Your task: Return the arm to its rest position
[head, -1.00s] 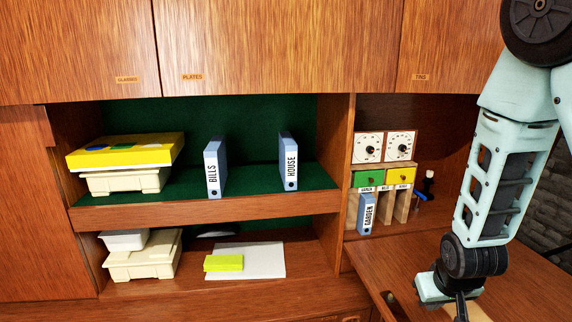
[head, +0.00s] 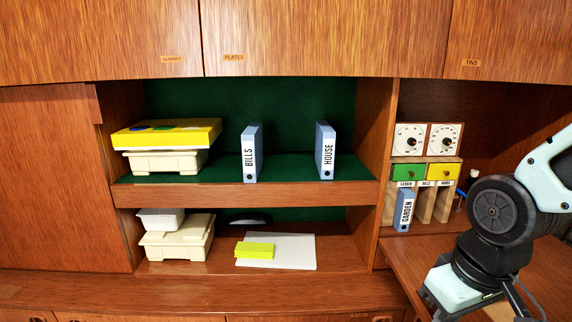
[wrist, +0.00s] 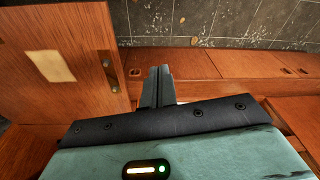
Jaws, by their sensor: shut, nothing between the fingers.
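My gripper (wrist: 158,86) shows in the wrist view with its two dark fingers together and nothing between them. It points out over wooden cabinet fronts and a grey stone floor, touching nothing that I can see. In the head view my arm is at the lower right, bent, in front of the wooden desk leaf (head: 400,262). The gripper's fingertips cannot be made out there.
Left of the arm are a blue GARDEN binder (head: 404,211), a HOUSE binder (head: 326,152) and a BILLS binder (head: 251,153). A white sheet (head: 291,251) lies on the lower shelf.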

